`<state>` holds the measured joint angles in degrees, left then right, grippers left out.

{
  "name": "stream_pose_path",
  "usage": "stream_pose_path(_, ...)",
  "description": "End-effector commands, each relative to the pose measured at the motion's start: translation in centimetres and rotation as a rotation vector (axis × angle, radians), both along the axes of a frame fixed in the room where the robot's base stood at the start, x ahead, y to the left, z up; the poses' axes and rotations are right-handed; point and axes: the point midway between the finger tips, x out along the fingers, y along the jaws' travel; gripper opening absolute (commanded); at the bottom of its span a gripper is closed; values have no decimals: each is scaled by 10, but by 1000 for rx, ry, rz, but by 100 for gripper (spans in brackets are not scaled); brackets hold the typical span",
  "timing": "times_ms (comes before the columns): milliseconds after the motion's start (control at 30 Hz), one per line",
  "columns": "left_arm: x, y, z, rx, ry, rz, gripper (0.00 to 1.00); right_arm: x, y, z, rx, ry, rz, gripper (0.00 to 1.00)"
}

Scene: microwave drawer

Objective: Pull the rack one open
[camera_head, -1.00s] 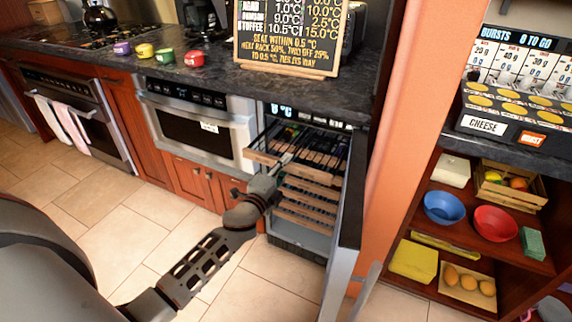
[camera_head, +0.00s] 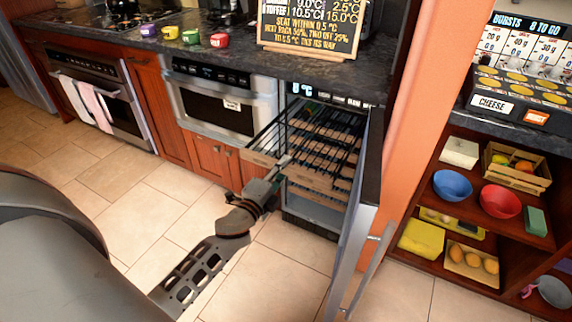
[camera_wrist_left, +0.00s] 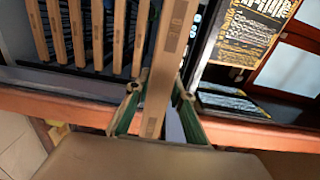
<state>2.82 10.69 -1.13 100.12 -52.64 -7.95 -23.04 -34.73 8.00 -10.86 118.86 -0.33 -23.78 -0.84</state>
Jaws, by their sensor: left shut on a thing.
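The wine cooler's top rack, which I take to be rack one (camera_head: 261,159), has a wooden front strip and dark wire rails. It sticks well out of the cooler, beyond the racks below it. My right gripper is not in view.
Lower racks (camera_head: 318,183) with wooden fronts sit further in. The cooler door (camera_head: 357,240) stands open on the right, its handle facing out. A microwave (camera_head: 222,105) is built in to the left. Tiled floor in front is clear.

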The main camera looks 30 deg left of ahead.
Motion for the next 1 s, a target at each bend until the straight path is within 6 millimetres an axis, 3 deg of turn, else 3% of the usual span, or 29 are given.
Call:
stream_pose_path(300, 0, 0, 0, 0, -1, 1, 0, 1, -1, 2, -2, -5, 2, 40)
stream_pose_path(333, 0, 0, 0, 0, -1, 1, 28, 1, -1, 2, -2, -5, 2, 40)
stream_pose_path(400, 0, 0, 0, 0, -1, 1, 40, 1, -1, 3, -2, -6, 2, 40)
stream_pose_path(767, -2, 0, 0, 0, 0, 0, 40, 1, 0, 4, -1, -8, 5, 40)
stream_pose_path(1000, -33, -2, -1, -1, 2, 2, 40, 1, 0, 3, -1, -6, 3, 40)
